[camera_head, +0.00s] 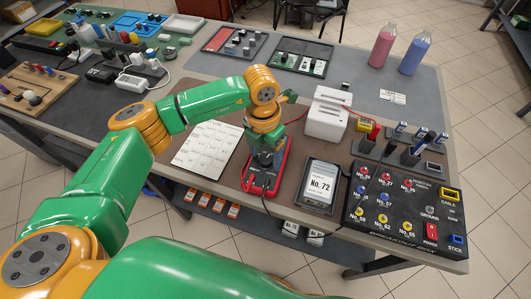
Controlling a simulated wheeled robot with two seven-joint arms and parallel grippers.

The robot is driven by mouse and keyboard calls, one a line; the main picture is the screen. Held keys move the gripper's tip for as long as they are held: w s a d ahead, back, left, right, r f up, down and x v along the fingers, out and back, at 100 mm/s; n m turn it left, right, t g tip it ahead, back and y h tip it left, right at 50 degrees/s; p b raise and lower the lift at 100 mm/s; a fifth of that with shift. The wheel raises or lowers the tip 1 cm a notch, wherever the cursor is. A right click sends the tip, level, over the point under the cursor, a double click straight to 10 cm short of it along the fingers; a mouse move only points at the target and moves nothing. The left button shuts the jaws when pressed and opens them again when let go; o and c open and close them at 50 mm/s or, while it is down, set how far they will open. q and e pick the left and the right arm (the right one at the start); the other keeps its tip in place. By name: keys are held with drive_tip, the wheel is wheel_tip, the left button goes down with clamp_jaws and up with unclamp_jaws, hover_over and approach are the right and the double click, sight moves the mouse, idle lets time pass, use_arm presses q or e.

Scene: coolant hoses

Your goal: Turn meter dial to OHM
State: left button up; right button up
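The red-edged meter (256,181) lies on the brown mat near the front edge of the table, with a dark lead coming off it. My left gripper (264,158) points down over the meter's upper part, where it hides the dial. I cannot make out the dial's marks or its setting. The gripper's fingers are small and dark against the meter, so I cannot tell whether they are open or shut, or whether they touch the dial. My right gripper is not in view.
A printed sheet (207,145) lies left of the meter. A framed "No. 72" display (319,186) and a black breakout box (400,237) stand to its right. A white device (328,114) is behind. Pink (382,46) and blue (414,51) bottles stand at the back right.

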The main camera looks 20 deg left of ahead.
sight(264, 157)
use_arm(q)
wheel_tip(264, 157, up, 7)
drive_tip(key=shift+a+r+b, duration=0.1)
drive_tip(key=shift+a+b, duration=0.05)
drive_tip(key=shift+b, duration=0.6)
